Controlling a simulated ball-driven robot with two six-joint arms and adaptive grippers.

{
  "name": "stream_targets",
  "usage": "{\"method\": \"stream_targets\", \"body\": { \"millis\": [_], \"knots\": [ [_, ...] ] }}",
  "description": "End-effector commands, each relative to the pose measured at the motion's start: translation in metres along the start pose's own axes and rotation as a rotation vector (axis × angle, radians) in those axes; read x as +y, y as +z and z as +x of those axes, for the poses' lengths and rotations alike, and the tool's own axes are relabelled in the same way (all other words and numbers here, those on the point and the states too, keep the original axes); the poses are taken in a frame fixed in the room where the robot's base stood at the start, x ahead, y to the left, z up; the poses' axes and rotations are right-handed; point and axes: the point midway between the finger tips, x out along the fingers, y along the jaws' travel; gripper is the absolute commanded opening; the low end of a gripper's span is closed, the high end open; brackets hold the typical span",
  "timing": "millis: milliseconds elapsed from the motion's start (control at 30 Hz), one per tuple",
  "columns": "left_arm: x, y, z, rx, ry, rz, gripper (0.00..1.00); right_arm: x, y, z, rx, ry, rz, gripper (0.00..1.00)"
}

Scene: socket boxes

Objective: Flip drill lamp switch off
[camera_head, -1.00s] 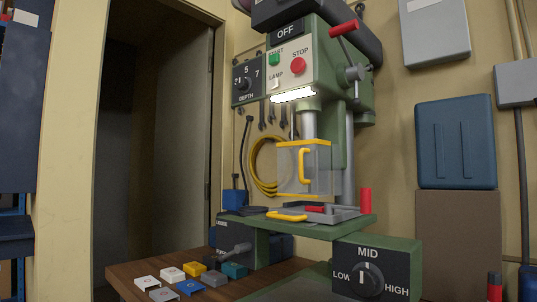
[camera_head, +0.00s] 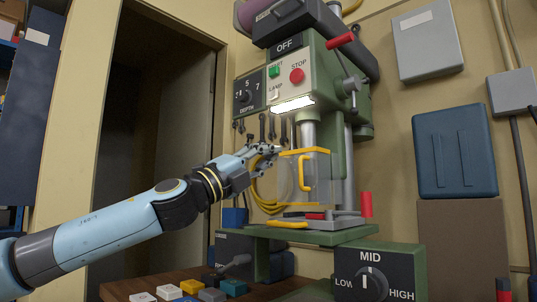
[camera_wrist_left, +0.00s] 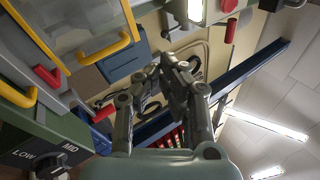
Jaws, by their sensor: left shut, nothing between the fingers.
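The green drill press (camera_head: 355,95) stands against the wall, with a pale front panel holding a green START button (camera_head: 274,71), a red STOP button (camera_head: 297,76) and a LAMP label. The small pale lamp switch (camera_head: 275,96) sits below that label; its position is too small to tell. The lamp (camera_head: 292,104) under the panel glows white. My left gripper (camera_head: 278,149) is shut and empty, below the switch and lamp and by the clear guard's upper left corner. In the wrist view its fingers (camera_wrist_left: 172,65) come together. My right gripper is out of view.
The clear guard with yellow handle (camera_head: 304,173) is close to my left gripper's right. A DEPTH dial (camera_head: 244,96) is left of the panel. Wrenches and a yellow cable coil hang behind. Coloured switch blocks (camera_head: 210,294) lie on the bench below.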

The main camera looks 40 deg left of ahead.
Motion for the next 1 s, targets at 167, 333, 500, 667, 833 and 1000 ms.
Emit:
{"method": "stream_targets", "body": {
  "millis": [167,333,500,667,833,1000],
  "knots": [
    [-0.090,0.026,0.035,0.295,-0.024,0.572,0.00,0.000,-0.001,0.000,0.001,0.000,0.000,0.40],
    [-0.137,0.077,0.031,0.413,0.126,0.983,0.00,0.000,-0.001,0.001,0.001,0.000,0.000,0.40],
    [-0.165,0.119,0.017,0.430,0.267,1.181,0.00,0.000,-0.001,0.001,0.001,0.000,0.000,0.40],
    [-0.171,0.131,0.012,0.431,0.311,1.227,0.00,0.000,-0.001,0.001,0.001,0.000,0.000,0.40],
    [-0.171,0.131,0.012,0.432,0.311,1.226,0.00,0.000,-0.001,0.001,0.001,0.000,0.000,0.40],
    [-0.171,0.130,0.014,0.433,0.310,1.224,0.00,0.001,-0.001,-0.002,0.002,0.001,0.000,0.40]
  ]
}}
